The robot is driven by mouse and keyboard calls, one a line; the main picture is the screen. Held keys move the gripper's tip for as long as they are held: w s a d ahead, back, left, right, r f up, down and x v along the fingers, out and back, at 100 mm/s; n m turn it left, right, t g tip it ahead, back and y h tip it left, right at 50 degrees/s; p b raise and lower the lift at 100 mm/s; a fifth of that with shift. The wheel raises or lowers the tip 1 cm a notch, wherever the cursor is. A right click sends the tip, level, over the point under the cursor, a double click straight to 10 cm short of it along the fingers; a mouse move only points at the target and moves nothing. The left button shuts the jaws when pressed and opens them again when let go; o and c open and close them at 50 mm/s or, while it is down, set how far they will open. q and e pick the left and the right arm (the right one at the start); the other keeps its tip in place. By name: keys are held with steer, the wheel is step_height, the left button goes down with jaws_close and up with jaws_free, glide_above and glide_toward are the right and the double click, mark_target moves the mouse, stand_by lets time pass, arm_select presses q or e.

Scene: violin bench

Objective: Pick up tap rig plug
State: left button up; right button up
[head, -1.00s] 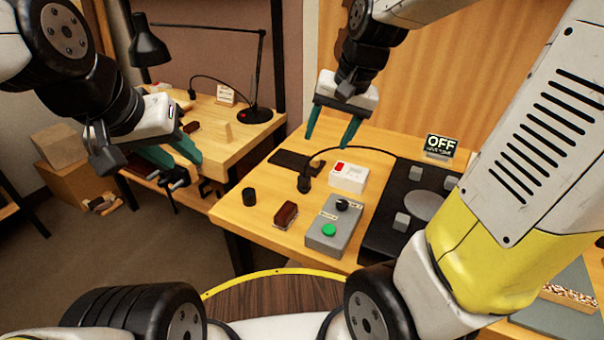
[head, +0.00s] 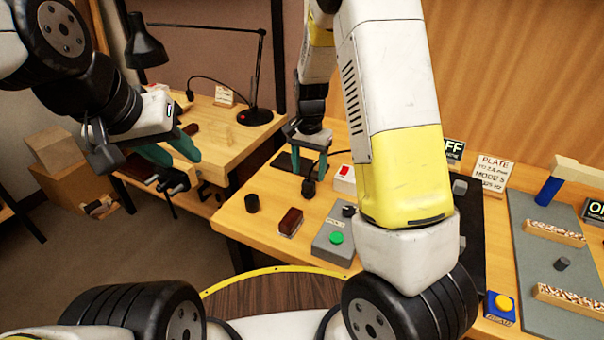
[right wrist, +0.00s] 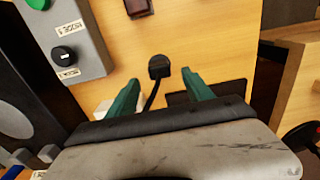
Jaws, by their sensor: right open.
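The plug is most likely the black piece (head: 309,187) on a black cable, on the wooden bench (head: 275,240). It also shows in the right wrist view (right wrist: 158,67), just beyond the fingertips. My right gripper (head: 309,168) is open and empty, its teal fingers pointing down just behind the plug. In the right wrist view the fingers (right wrist: 160,82) stand on either side of the cable, apart from the plug. My left gripper (head: 182,160) is open and empty over the bench at the left.
My right arm hides part of the black plate (head: 472,255). A lamp (head: 254,117) stands behind.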

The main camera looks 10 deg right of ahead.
mark_target(309, 181)
step_height(309, 181, down, 5)
steer(key=shift+s+f, duration=0.1)
jaws_close()
stand_by(0.3)
